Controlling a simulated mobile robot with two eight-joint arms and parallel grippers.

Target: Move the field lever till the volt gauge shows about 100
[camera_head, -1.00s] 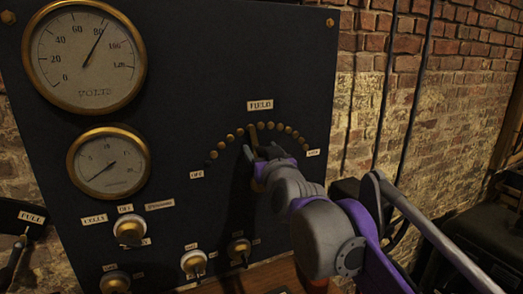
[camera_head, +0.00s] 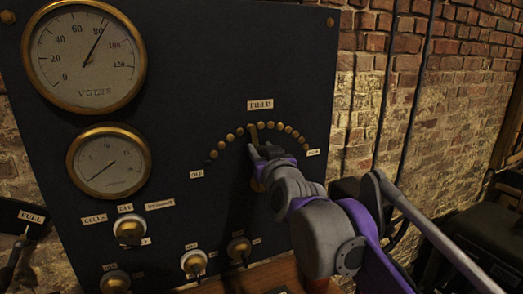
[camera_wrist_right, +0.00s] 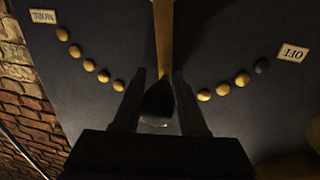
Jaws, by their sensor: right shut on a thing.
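The volt gauge (camera_head: 84,56) is the large brass-rimmed dial at the upper left of the dark panel. Its needle points a little past 80, short of the red 100 mark. The field lever (camera_head: 253,133) points nearly straight up, at the middle of an arc of brass studs (camera_head: 230,138) under the FIELD label (camera_head: 260,104). My right gripper (camera_head: 262,152) is at the lever. In the right wrist view the brass lever (camera_wrist_right: 163,40) runs down between the two fingers of my right gripper (camera_wrist_right: 160,100), which is shut on its dark handle (camera_wrist_right: 158,99). My left gripper is not in view.
A smaller gauge (camera_head: 109,161) sits below the volt gauge. Several knobs, among them the cells knob (camera_head: 130,230), are along the lower panel. A brick wall (camera_head: 450,90) stands behind, and dark cables hang at the right.

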